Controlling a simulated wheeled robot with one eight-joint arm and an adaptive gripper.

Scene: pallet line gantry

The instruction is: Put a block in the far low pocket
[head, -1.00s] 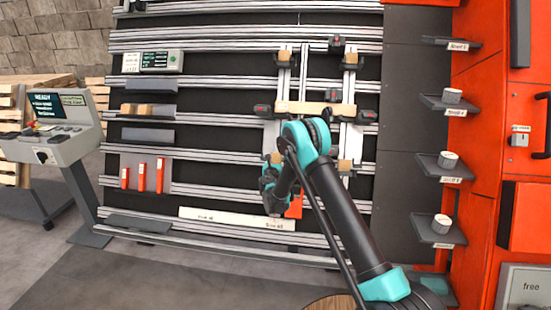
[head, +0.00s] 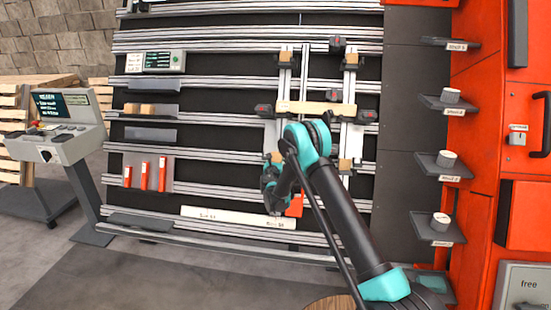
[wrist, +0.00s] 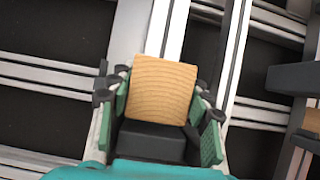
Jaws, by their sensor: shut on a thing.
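In the wrist view my gripper (wrist: 160,112) is shut on a wooden block (wrist: 162,88), with a green-sided finger on each side. Light vertical rails pass behind the block; whether it touches them I cannot tell. In the head view my arm's teal wrist covers the lower left of the clamp frame, and my fingertips are not clear there. A tan piece (head: 276,158) shows beside the wrist on the left upright; I cannot tell if it is the held block. Another tan block (head: 345,165) sits low on the right upright (head: 351,135). Which pocket is the far low one is not clear.
A wooden bar (head: 316,108) crosses the two uprights, with black-and-red clamps around it. Spare blocks (head: 140,109) lie on a small shelf at left. Red pieces (head: 145,174) stand below them. A console (head: 60,135) stands far left; small shelves (head: 441,165) line the right.

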